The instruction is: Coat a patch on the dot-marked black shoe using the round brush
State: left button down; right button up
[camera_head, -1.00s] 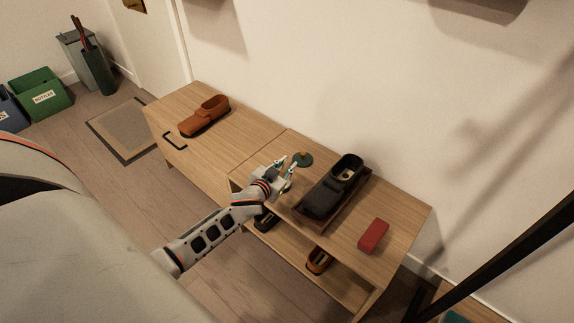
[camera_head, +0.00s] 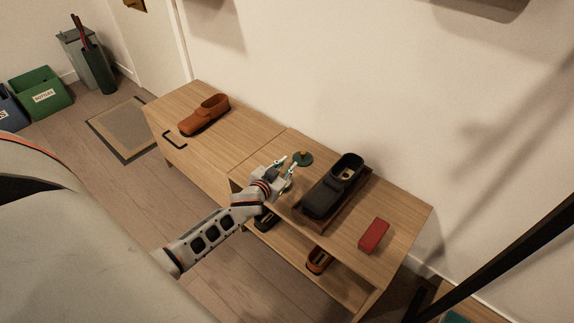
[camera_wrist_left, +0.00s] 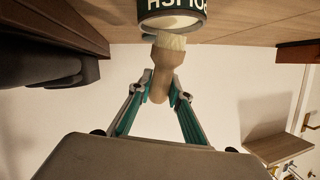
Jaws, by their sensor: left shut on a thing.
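My left gripper (camera_head: 286,171) is over the right-hand wooden bench, left of the black shoe (camera_head: 331,187). In the left wrist view its fingers (camera_wrist_left: 160,97) are shut on the round brush (camera_wrist_left: 161,73), around its wooden handle. The pale bristles point at the open face of a dark polish tin (camera_wrist_left: 171,17) and overlap its rim in the picture; I cannot tell if they touch. The black shoe lies on a brown tray (camera_head: 309,222) and shows at the left of the wrist view (camera_wrist_left: 40,68). No dot can be made out on it. My right gripper is not in view.
A green round object (camera_head: 303,158) lies behind my left gripper. A red block (camera_head: 373,236) lies right of the tray. A brown shoe (camera_head: 205,116) stands on the left bench (camera_head: 237,132).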

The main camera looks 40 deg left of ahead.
pick_arm(q)
jog(key=shift+f, duration=0.2)
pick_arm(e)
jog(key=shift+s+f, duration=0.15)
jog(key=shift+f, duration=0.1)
pick_arm(q)
jog(key=shift+f+b, duration=0.4)
jog(key=shift+f, duration=0.05)
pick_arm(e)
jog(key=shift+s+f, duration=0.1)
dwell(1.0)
pick_arm(q)
jog(key=shift+r+p, duration=0.4)
jog(key=shift+r, duration=0.2)
jog(key=shift+r+p, duration=1)
jog(key=shift+r, duration=0.35)
jog(key=shift+r+p, duration=1.3)
jog(key=shift+r, duration=0.4)
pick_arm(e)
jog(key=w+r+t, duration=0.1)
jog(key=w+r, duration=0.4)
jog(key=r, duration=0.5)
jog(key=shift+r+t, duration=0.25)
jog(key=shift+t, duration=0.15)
